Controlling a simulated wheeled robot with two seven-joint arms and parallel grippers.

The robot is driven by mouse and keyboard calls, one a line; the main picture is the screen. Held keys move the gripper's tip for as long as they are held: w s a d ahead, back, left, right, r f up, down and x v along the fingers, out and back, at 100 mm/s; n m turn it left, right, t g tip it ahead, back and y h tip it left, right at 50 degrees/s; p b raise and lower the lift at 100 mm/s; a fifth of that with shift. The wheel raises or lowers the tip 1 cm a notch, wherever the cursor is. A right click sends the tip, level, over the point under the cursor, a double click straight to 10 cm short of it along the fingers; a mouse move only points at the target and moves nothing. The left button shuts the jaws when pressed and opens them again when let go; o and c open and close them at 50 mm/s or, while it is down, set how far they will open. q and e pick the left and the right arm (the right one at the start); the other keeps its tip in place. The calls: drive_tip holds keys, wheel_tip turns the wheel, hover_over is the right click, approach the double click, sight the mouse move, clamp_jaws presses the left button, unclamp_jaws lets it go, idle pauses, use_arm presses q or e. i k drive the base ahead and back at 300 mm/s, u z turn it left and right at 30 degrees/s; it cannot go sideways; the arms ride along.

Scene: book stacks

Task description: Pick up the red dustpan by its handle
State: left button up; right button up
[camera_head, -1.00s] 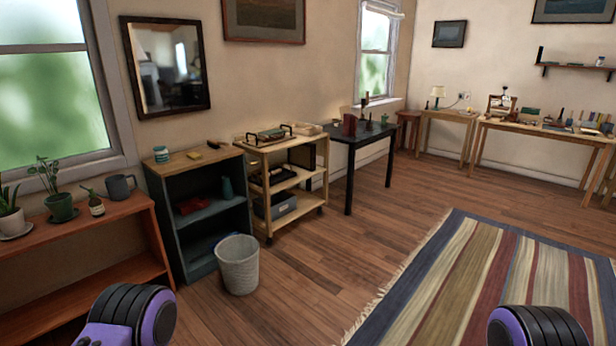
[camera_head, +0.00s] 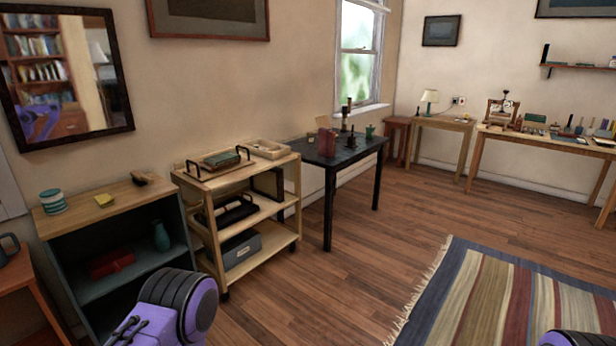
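No clear dustpan shape with a handle can be made out. A flat red object (camera_head: 110,263) lies on the upper inside shelf of the dark cabinet (camera_head: 175,235), at the lower left of the head view; it is too small and shaded to identify. An upright red object (camera_head: 327,142) stands on the black table (camera_head: 352,150) farther back, and I cannot tell what it is. Purple and black parts of my arms show at the bottom edge. Neither gripper is in view.
A wooden trolley (camera_head: 237,189) with trays and boxes stands between cabinet and black table. A teal vase (camera_head: 161,236) stands beside the flat red object. A striped rug (camera_head: 500,300) lies at the right. The wooden floor (camera_head: 330,290) between is clear.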

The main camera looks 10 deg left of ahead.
sight(111, 262)
drive_tip(key=u, duration=0.25)
drive_tip(key=i, duration=0.95)
drive_tip(key=u, duration=1.35)
drive_tip(key=i, duration=0.85)
drive_tip(key=u, duration=1.05)
drive_tip(key=i, duration=0.7)
